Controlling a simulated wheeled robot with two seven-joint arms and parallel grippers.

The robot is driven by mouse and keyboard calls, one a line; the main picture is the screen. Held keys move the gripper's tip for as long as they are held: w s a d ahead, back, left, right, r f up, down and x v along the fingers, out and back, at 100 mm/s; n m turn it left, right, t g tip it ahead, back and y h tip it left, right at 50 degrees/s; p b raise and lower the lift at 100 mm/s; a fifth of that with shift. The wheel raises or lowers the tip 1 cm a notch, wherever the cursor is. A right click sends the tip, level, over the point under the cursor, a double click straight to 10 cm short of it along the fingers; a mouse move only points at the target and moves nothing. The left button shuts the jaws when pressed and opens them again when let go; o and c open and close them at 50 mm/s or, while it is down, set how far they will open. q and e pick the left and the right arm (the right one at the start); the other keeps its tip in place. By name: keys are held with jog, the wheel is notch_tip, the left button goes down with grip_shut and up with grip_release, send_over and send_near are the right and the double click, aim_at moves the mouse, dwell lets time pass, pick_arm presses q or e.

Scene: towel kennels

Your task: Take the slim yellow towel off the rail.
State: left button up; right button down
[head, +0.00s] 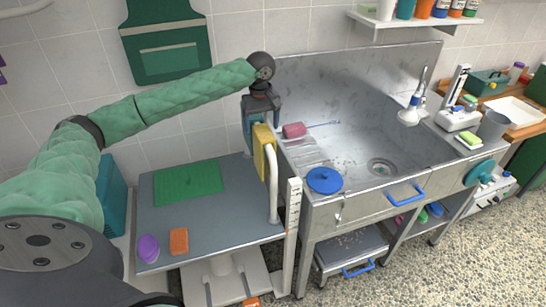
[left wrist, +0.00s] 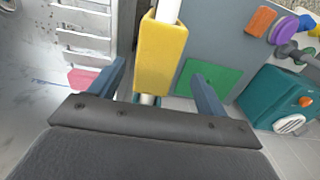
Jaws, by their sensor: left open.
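The slim yellow towel (head: 264,152) hangs folded over the white rail (head: 272,195) at the right side of the grey table. In the left wrist view the towel (left wrist: 161,55) lies between my fingers, with the white rail (left wrist: 168,10) running through it. My left gripper (head: 261,128) points down from above at the towel's far end. It is open, one finger on each side, and in the left wrist view (left wrist: 160,80) gaps show between fingers and towel. The towel's underside is hidden. My right gripper is not in view.
A steel sink unit (head: 400,165) stands close to the right of the rail, with a pink block (head: 294,130) and a blue disc (head: 324,180). The grey table (head: 215,220) bears a green mat (head: 188,183), an orange block (head: 179,241) and a purple brush (head: 148,247).

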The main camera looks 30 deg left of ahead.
aim_at(263, 132)
pick_arm(q)
jog(key=shift+w+d+f, duration=0.1)
jog(key=shift+w+f, duration=0.05)
jog(key=shift+f, duration=0.2)
jog(key=shift+f+p, duration=0.55)
jog(key=shift+f, duration=0.85)
notch_tip(263, 132, down, 3)
jog(key=p, duration=0.2)
jog(key=shift+d+f+p, duration=0.1)
jog(key=shift+f+p, duration=0.1)
jog(key=shift+p, duration=0.1)
jog(key=shift+f, duration=0.7)
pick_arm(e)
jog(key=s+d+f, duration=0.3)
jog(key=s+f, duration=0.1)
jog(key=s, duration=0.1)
pick_arm(q)
jog(key=c, duration=1.4)
jog(key=shift+o, duration=0.2)
jog(key=shift+r, duration=0.1)
